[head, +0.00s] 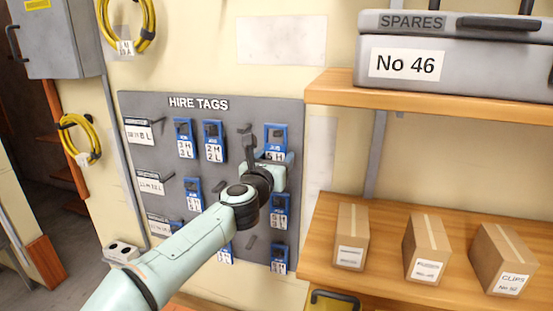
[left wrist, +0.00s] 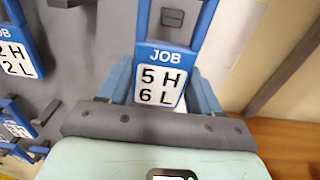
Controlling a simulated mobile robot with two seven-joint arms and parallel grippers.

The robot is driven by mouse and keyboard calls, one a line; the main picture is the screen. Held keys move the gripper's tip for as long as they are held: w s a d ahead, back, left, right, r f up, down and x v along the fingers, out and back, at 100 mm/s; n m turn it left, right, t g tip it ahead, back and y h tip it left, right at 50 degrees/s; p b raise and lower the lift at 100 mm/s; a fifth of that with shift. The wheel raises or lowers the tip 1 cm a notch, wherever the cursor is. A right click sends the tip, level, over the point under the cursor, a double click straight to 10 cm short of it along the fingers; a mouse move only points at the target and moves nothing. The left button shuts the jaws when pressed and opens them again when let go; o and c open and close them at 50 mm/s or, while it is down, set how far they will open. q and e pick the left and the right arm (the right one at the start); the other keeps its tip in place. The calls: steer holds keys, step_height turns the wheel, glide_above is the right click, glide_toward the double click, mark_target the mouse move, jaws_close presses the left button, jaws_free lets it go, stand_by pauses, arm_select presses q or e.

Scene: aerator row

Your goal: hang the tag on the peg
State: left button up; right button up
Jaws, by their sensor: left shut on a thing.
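The tag (head: 275,138) is blue with a white label, and in the left wrist view the tag (left wrist: 161,75) reads JOB, 5 H, 6 L. My left gripper (head: 272,170) is shut on its lower part, with one finger at each side of the label in the left wrist view (left wrist: 160,92). The tag is upright at the upper right of the grey HIRE TAGS board (head: 160,108). A grey peg end (left wrist: 172,18) shows within the tag's upper opening; I cannot tell whether the tag rests on it. My right gripper is not in view.
Other blue tags hang close by on the board, such as one to the left (head: 213,140) and one below (head: 280,210). A wooden shelf (head: 440,105) with a grey SPARES case (head: 460,75) juts out at right. Cartons (head: 352,235) stand on the lower shelf.

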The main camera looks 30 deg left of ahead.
arm_select(q)
steer(key=shift+b+v, duration=0.55)
steer(key=shift+v, duration=2)
